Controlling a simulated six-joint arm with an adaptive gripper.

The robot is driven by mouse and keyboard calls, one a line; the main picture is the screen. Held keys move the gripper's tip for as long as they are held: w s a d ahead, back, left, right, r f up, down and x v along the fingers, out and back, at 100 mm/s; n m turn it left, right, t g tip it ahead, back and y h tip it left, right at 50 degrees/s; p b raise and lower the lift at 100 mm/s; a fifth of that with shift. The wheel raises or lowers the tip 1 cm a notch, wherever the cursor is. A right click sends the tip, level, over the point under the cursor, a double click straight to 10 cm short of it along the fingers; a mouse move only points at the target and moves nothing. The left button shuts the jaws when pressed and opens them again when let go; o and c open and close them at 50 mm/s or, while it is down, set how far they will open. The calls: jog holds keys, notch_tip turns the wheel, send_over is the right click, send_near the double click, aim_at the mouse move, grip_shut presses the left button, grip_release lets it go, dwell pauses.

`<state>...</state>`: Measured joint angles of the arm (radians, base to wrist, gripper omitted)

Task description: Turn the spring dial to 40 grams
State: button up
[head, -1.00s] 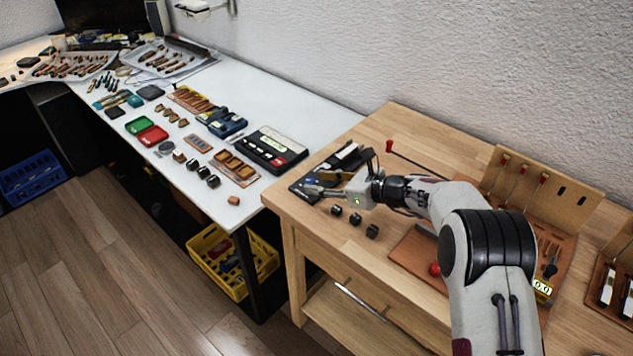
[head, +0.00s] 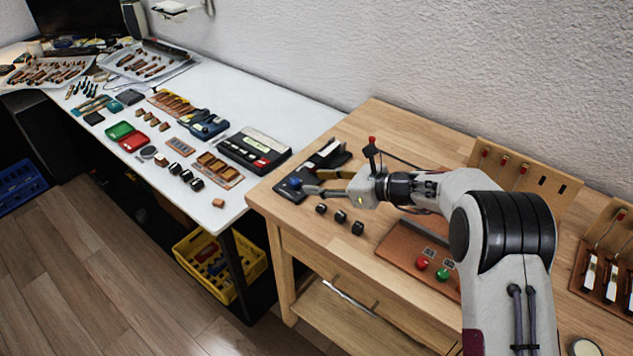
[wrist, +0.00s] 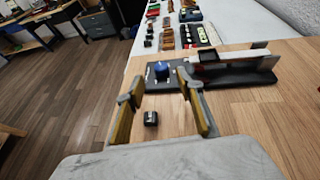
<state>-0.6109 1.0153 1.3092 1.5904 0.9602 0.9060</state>
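The blue dial knob (head: 294,182) stands on a dark base plate (head: 285,194) at the left end of the wooden bench. In the wrist view the blue knob (wrist: 161,70) sits just beyond my fingertips, roughly centred between them. A small white mark shows beside it; the gram markings are too small to read. My gripper (head: 308,190) reaches toward the knob from the right. In the wrist view my gripper (wrist: 161,86) is open, with two yellowish finger pads apart and nothing held. I cannot tell whether a fingertip touches the plate.
Several small black blocks lie on the bench near my gripper; one black block (wrist: 150,118) appears between the fingers, below them. A dark stand with a white key piece (head: 325,153) is behind the knob. Red (head: 421,263) and green (head: 444,274) buttons sit farther right.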

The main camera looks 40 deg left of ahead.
aim_at(295, 182)
jog(key=s+a+r+m+t, duration=0.1)
jog(key=s+r+m+t, duration=0.1)
jog(key=s, duration=0.1)
jog(key=s+a+r+m, duration=0.1)
jog(key=s, duration=0.1)
jog(key=shift+s+a+t+y, duration=0.2)
jog(key=shift+a+t+y, duration=0.15)
jog(key=shift+t+y, duration=0.05)
jog(key=w+d+f+m+t, duration=0.1)
jog(key=w+d+f+t+h, duration=0.1)
jog(key=f, duration=0.1)
jog(key=shift+d+m, duration=0.4)
jog(key=shift+w+f, duration=0.1)
jog(key=shift+a+t, duration=0.1)
jog(key=shift+t, duration=0.2)
jog(key=shift+x, duration=3.8)
jog(key=shift+f, duration=0.1)
